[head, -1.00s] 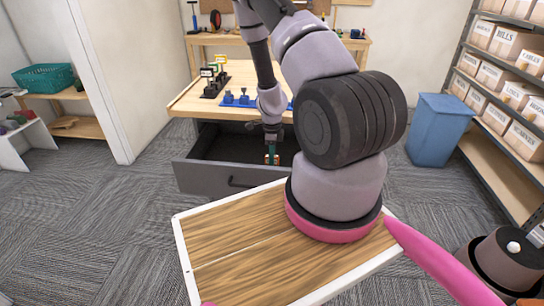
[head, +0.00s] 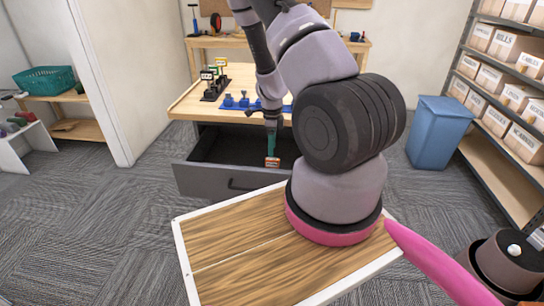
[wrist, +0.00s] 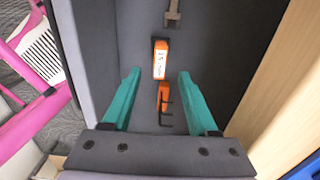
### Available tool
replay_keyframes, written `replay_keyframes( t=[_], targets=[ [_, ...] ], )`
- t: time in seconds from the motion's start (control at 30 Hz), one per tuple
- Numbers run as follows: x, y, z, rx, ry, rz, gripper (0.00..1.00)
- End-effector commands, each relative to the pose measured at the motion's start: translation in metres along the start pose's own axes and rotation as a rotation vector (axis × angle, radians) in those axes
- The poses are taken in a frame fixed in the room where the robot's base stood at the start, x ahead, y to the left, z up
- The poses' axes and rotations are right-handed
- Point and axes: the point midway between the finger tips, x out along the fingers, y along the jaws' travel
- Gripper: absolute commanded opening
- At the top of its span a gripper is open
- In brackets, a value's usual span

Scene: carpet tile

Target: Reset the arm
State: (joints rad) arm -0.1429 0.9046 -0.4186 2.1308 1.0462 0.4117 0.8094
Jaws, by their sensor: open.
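My gripper (head: 272,140) hangs over the open grey drawer (head: 215,181) of the workbench, with its teal fingers pointing down. In the wrist view my gripper (wrist: 159,76) has its fingers wide apart and nothing clamped between them. A small orange item with a white label (wrist: 160,58) lies in the drawer just past the fingertips.
The bench top (head: 190,104) holds a black rack (head: 214,86) and a blue holder (head: 236,102) near the arm. A blue bin (head: 438,130) and shelves with boxes (head: 525,85) stand at right. A teal basket (head: 45,79) sits at left. Carpet is clear at left.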

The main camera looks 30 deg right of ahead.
Motion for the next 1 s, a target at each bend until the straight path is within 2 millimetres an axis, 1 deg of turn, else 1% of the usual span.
replay_keyframes(
  t=[0.03,0.2,0.3,0.47,0.57,0.67,0.73,0.77,0.8,0.87,0.9,0.97,1.0],
  targets=[
    [-0.011,-0.001,0.001,-0.001,-0.002,-0.003,0.59],
    [-0.034,0.000,0.001,-0.001,-0.001,-0.001,0.59],
    [-0.041,0.000,0.000,0.001,-0.001,-0.001,0.59],
    [-0.044,0.000,0.000,0.000,-0.001,0.001,0.59],
    [-0.052,0.001,0.005,-0.019,-0.019,-0.002,0.59],
    [-0.078,0.003,0.020,-0.083,-0.070,-0.011,0.59],
    [-0.106,0.007,0.034,-0.159,-0.122,-0.023,0.59],
    [-0.120,0.009,0.040,-0.197,-0.146,-0.031,0.59],
    [-0.140,0.013,0.048,-0.254,-0.178,-0.044,0.59],
    [-0.169,0.021,0.058,-0.341,-0.223,-0.065,0.59],
    [-0.189,0.026,0.063,-0.400,-0.249,-0.083,0.59],
    [-0.217,0.035,0.069,-0.490,-0.283,-0.112,0.59],
    [-0.236,0.042,0.072,-0.552,-0.303,-0.134,0.59]
  ],
)
